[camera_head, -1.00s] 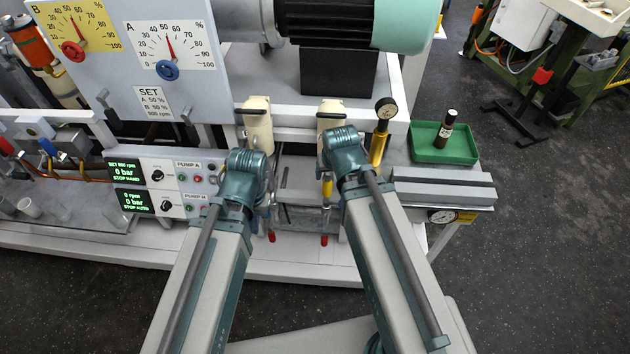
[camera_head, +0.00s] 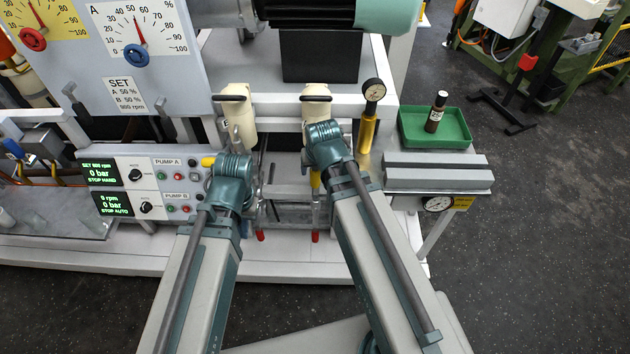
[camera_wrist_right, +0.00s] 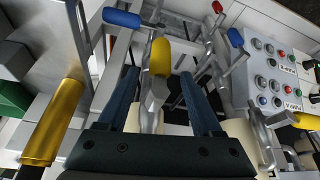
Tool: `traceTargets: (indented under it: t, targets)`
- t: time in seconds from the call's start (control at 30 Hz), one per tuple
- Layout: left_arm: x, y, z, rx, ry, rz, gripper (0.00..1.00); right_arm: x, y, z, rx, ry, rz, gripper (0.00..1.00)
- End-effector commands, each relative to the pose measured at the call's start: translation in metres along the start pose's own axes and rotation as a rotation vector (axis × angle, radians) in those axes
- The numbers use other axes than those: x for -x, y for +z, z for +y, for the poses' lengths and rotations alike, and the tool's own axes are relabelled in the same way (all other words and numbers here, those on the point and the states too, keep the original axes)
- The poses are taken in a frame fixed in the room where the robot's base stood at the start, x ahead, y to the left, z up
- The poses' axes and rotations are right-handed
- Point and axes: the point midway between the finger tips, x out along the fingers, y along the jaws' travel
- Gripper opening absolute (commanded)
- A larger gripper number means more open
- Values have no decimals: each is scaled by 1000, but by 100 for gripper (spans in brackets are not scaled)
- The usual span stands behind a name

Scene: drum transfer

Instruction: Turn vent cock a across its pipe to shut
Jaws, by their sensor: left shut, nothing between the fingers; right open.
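Two yellow-handled cocks show at the front of the rig, and I cannot read which is marked a. One yellow handle (camera_head: 315,180) hangs down beside my right gripper (camera_head: 322,150). In the right wrist view this yellow handle (camera_wrist_right: 161,57) stands between the spread fingers of my right gripper (camera_wrist_right: 160,82), which is open; contact cannot be told. The other yellow handle (camera_head: 208,161) points sideways to the left, beside my left gripper (camera_head: 232,170). It also shows at the right of the right wrist view (camera_wrist_right: 305,120). My left gripper is shut and empty, its fingertips mostly hidden.
Red handles (camera_head: 315,237) hang below the cocks, and blue handles (camera_wrist_right: 122,18) show in the wrist view. Cream housings (camera_head: 237,105) stand behind the grippers. A gold cylinder with a gauge (camera_head: 367,135) stands to the right, near a green tray (camera_head: 415,138). The pump panel (camera_head: 150,180) is left.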

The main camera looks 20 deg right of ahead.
Motion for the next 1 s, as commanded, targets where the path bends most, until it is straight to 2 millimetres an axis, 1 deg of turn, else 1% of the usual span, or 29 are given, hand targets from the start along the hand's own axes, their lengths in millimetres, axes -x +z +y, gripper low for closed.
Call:
traceTargets:
  t: [0.03,0.2,0.33,0.5,0.77,0.8,0.87,1.0]
  targets:
    - [-15,-1,1,0,0,0,0,-15,3,-1,0,0,0,67]
    - [-38,-2,4,0,0,0,0,-39,5,-3,0,0,0,67]
    - [-52,-3,5,0,0,0,0,-54,6,-4,0,0,0,67]
    - [-60,-4,6,0,0,0,0,-63,7,-5,0,1,0,67]
    - [-59,-4,6,0,0,0,0,-62,6,-5,0,0,0,67]
    - [-59,-4,6,0,0,0,0,-62,6,-5,0,0,0,63]
    - [-59,-4,6,0,0,0,0,-62,6,-5,-1,0,0,52]
    - [-59,-4,6,0,0,0,0,-62,6,-5,-1,0,0,27]
